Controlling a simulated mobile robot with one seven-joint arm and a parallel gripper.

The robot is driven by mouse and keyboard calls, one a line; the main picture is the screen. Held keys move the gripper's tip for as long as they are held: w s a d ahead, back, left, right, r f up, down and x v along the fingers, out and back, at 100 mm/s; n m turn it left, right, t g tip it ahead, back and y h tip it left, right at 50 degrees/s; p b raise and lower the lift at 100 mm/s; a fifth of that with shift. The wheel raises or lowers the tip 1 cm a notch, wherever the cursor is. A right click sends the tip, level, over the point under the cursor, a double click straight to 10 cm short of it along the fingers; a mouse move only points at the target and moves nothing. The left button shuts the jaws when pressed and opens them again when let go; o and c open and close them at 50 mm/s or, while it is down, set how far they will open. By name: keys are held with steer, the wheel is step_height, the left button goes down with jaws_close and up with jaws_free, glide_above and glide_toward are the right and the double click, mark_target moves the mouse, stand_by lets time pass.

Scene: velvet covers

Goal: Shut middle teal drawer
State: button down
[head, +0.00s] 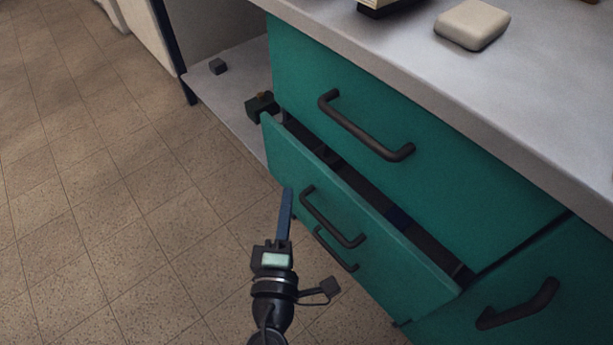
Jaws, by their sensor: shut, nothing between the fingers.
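The middle teal drawer (360,225) stands partly open. A dark gap shows behind its top edge, and it has a dark bar handle (333,220). My gripper (287,192) is shut and empty, in front of the left part of this drawer's front. Its fingers point up in the picture, just left of the handle. I cannot tell whether the fingertips touch the drawer front. Dark items lie inside the drawer, but most of the inside is hidden.
The top teal drawer (430,150) is shut above it, with a dark handle (365,128). Another teal front with a handle (517,305) is at lower right. The grey countertop (540,70) holds a pale block (471,24). The tiled floor (110,200) at left is clear.

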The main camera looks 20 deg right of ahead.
mark_target(308, 163)
steer(key=w+d, duration=0.1)
steer(key=d, duration=0.1)
steer(key=w+d, duration=0.2)
steer(key=shift+w, duration=0.1)
steer(key=shift+w+d, duration=0.15)
steer(key=shift+d, duration=0.25)
